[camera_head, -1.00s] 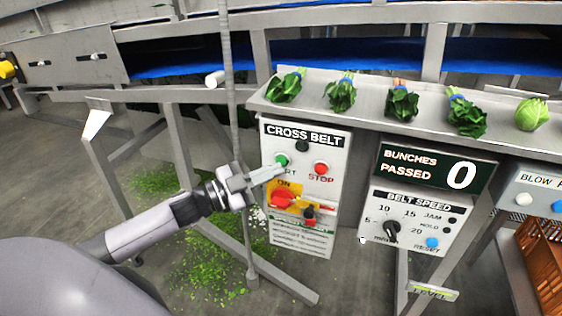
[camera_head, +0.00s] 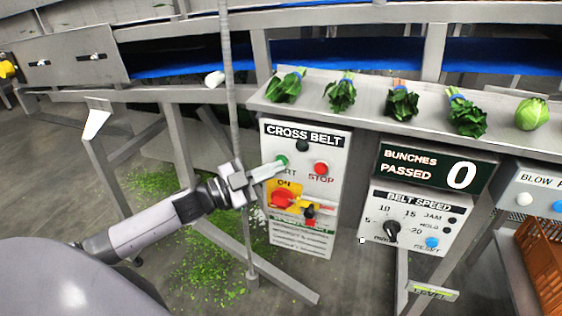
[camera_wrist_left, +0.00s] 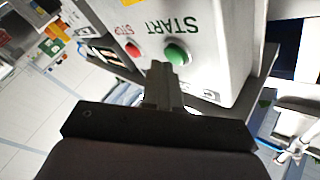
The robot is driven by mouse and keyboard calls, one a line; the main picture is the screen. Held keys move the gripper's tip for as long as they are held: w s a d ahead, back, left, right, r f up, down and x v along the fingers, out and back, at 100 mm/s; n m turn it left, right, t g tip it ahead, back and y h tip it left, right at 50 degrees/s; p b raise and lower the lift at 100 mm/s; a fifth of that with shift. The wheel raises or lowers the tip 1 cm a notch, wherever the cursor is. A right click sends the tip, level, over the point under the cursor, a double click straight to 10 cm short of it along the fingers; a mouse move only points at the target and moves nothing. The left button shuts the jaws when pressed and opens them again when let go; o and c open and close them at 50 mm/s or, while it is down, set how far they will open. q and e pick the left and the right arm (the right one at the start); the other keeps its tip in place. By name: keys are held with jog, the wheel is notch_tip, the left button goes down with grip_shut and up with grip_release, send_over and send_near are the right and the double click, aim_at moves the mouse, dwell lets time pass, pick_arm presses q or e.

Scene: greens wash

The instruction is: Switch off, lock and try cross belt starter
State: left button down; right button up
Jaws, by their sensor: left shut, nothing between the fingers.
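The cross belt starter (camera_head: 338,150) is a pale box with a dark round lamp at its top. Its green START button (camera_head: 282,159) and red STOP button (camera_head: 321,168) sit below. A red rotary handle (camera_head: 281,199) is on a yellow plate under an ON label. A small red-and-black item (camera_head: 309,212) hangs beside it; I cannot tell its fastening. My left gripper (camera_head: 281,166) is shut and empty, its tips at the START button. The left wrist view shows the green button (camera_wrist_left: 176,54) just beyond the fingertips (camera_wrist_left: 160,68); contact is unclear. My right gripper is not in view.
A grey upright pole (camera_head: 232,110) stands just left of the starter, close to my left arm. A ledge (camera_head: 370,110) with several greens bunches runs above. The belt speed box (camera_head: 412,220) and bunch counter (camera_head: 437,168) are to the right. Leaf scraps litter the floor.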

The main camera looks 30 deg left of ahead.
pick_arm(q)
jog(key=shift+w+a, duration=0.1)
jog(key=shift+w, duration=0.35)
dwell(0.4)
dwell(0.3)
jog(key=shift+s+d+p, duration=0.2)
jog(key=shift+s+p, duration=0.25)
jog(key=shift+s, duration=0.4)
jog(key=s+p, duration=0.1)
jog(key=s, duration=0.1)
jog(key=s+d+p, duration=0.1)
jog(key=s+p, duration=0.1)
jog(key=s, duration=0.1)
jog(key=shift+d, duration=0.1)
jog(key=shift+f, duration=0.1)
dwell(0.5)
